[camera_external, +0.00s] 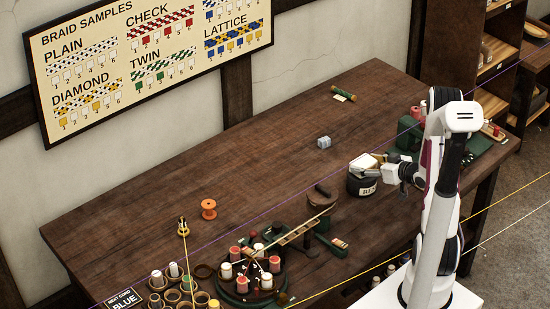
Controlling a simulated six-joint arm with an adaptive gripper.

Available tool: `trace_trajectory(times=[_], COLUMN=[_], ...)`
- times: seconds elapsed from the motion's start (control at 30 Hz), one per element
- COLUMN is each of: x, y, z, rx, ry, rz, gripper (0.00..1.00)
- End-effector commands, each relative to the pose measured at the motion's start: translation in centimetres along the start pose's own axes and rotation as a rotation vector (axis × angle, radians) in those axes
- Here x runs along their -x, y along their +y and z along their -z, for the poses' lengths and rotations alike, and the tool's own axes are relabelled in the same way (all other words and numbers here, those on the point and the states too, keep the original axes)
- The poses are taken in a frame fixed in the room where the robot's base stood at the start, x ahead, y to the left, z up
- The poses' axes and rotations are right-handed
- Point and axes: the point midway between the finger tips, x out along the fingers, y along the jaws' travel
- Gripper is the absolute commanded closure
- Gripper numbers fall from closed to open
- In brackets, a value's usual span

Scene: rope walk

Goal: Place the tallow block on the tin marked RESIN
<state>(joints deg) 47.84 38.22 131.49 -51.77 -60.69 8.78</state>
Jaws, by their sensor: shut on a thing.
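The tallow block (362,162) is a pale cream slab. It is at the top of a dark round tin (357,187), whose light label shows the letters "RE", the rest hidden round the side. My gripper (375,163) comes in from the right and is shut on the block, at the block's right side. The block covers much of the tin's top. I cannot tell whether it touches the tin or hangs just above it. The fingertips are small and partly hidden.
A small grey-white bundle (324,142), an orange spool (209,209) and a green roll (343,93) lie apart. Taut cords cross the view. The table's left-middle (150,215) is clear.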

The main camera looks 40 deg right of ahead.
Motion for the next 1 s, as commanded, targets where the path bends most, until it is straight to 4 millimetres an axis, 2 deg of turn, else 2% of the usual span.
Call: trace_trajectory(times=[0.53, 0.57, 0.6, 1.0], x=[-0.22, -0.21, -0.21, -0.18], y=[0.02, 0.01, 0.02, 0.02], z=[-0.43, -0.46, -0.45, -0.39], rx=[0.0, 0.0, 0.0, 0.001], ry=[0.002, 0.001, 0.001, 0.001], rz=[0.0, 0.0, 0.0, 0.0], gripper=[0.67, 0.36, 0.26, 0.25])
